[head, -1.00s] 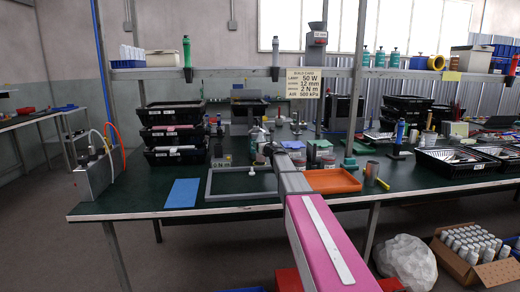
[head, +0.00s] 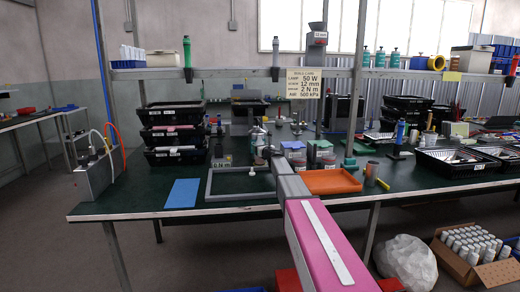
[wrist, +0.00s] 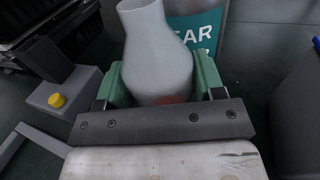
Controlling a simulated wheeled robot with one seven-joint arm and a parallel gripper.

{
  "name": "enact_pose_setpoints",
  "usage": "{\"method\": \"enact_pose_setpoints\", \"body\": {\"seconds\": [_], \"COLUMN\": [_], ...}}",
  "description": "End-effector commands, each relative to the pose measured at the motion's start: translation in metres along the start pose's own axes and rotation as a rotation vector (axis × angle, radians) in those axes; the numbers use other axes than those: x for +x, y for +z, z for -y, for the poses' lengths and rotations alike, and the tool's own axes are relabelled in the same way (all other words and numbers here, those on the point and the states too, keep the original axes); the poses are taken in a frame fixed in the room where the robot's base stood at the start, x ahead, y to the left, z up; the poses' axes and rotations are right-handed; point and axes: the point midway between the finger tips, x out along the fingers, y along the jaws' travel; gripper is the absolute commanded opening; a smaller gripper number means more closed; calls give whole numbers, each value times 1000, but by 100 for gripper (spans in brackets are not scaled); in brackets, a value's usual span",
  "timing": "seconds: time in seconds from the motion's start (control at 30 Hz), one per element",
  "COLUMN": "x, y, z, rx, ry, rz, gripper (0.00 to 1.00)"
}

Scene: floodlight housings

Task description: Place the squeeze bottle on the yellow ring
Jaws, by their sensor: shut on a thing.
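My gripper (wrist: 162,88) has green fingers on either side of a pale grey bottle-shaped thing (wrist: 150,45), which I take for the squeeze bottle. The fingers are shut on it. It has a wide body and a narrower neck, and it leans a little in the wrist view. A reddish patch shows low on it between the fingers. In the head view my arm largely hides the gripper and what it holds. A yellow ring-shaped roll (head: 436,63) lies on the upper shelf at the right; I cannot tell whether it is the task's yellow ring.
A grey box with a yellow button (wrist: 57,100) is left of my gripper. A container with a teal label (wrist: 196,32) stands just beyond the bottle. On the bench are a grey frame (head: 208,190), a blue mat (head: 183,193), an orange tray (head: 332,182) and stacked black trays (head: 175,158).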

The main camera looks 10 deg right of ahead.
Motion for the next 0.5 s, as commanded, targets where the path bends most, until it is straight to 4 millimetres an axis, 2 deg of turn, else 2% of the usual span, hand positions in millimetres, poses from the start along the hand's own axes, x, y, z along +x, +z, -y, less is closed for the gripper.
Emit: {"method": "enact_pose_setpoints", "body": {"seconds": [0.07, 0.1, 0.17, 0.2, 0.5], "x": [0, 0, 0, 0, 0], "y": [-2, -3, -2, -2, -1], "z": [0, 0, 0, 0, 0], "rx": [0, 0, 0, 0, 0], "ry": [0, 0, 0, 0, 0], "rz": [0, 0, 0, 0, 0], "gripper": [25, 66, 85, 88, 88]}}
